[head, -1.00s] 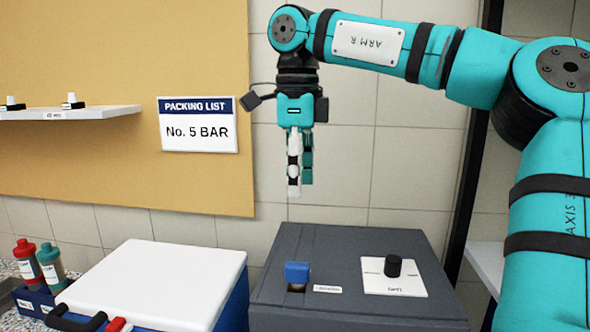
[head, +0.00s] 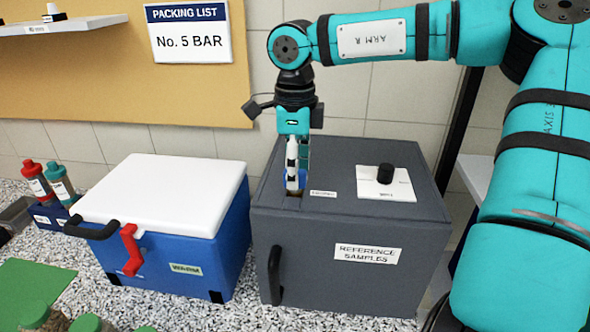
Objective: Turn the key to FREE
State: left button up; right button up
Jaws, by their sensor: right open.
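The grey box (head: 347,224) labelled REFERENCE SAMPLES has a blue key-like piece (head: 303,181) at the left of its top, by a dark slot. A small white label (head: 323,194) lies just right of it; I cannot read its text. My right gripper (head: 294,188) points straight down at the blue piece, its jaws open. The fingers hide most of the piece, so I cannot tell its turned position or whether they touch it. My left gripper is not in view.
A black knob (head: 385,173) on a white plate (head: 400,190) is on the box's right top. A blue cooler (head: 190,262) with white lid and red latch (head: 131,248) stands left. Two bottles and several green-lidded jars are further left. A packing list (head: 188,30) hangs behind.

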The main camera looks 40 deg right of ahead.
jog(key=shift+f, duration=0.9)
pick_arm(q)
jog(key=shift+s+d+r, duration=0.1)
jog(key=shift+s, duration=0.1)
pick_arm(e)
jog(key=shift+c, duration=0.3)
jog(key=shift+c, duration=1.1)
grip_shut()
jog(key=n, duration=0.4)
jog(key=shift+r+p, duration=0.15)
jog(key=shift+p, duration=0.25)
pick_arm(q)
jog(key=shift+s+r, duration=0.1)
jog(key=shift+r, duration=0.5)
pick_arm(e)
jog(key=n, duration=0.6)
